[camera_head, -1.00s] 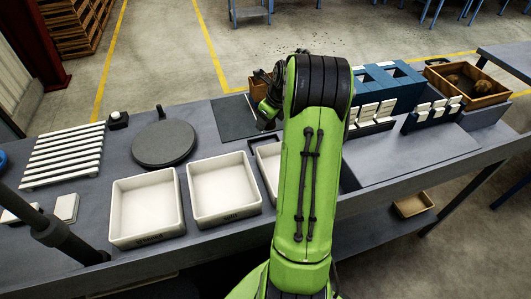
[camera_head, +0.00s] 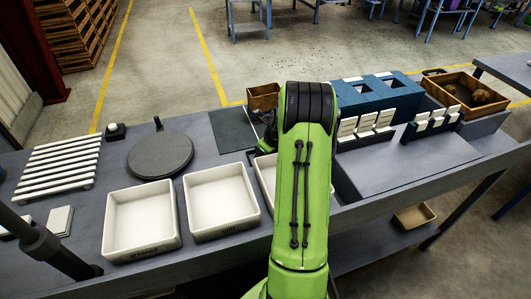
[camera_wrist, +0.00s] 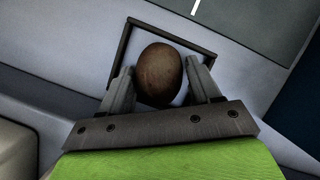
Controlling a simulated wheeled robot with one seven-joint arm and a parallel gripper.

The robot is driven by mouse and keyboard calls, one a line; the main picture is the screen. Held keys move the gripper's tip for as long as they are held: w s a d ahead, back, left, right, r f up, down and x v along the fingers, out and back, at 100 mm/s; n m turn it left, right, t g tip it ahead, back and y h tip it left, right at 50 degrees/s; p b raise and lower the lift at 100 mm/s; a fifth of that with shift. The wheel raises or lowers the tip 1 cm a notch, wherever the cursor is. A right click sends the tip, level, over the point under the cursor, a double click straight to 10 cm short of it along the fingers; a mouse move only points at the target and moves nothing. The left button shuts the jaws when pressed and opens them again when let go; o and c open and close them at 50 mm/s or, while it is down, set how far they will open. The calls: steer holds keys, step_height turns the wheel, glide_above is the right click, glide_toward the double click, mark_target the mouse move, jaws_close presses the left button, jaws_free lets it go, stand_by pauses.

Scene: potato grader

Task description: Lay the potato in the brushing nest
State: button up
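The brown potato (camera_wrist: 160,75) sits between the two fingers of my gripper (camera_wrist: 160,72) in the wrist view, with its sides close against them. It seems to be held. Below and behind it is a square pale recess with a dark rim (camera_wrist: 124,48), probably the brushing nest; the potato covers much of its middle. I cannot tell whether the potato touches its floor. In the head view my green arm hides the fingers and the potato; only a dark part of the wrist shows left of the arm.
White trays (camera_head: 142,215) (camera_head: 221,200) stand left of my arm, a third partly behind it. A round dark plate (camera_head: 160,155) and a white slatted rack (camera_head: 60,163) are farther left. Blue blocks (camera_head: 370,98) and a wooden box with potatoes (camera_head: 462,88) are at right.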

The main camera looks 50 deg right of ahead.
steer(key=shift+r, duration=0.1)
steer(key=d+p+v, duration=0.1)
steer(key=p+v, duration=0.1)
steer(key=v, duration=1)
steer(key=s+a+r+n, duration=0.1)
steer(key=a+r+n, duration=0.4)
steer(key=a+n, duration=0.4)
steer(key=a+r+n, duration=0.5)
steer(key=a+n, duration=0.2)
steer(key=a, duration=0.5)
steer(key=s+a+r+n+t, duration=0.1)
steer(key=s+a+n, duration=1.1)
steer(key=n, duration=0.7)
steer(key=s, duration=0.3)
steer(key=shift+a+y, duration=0.3)
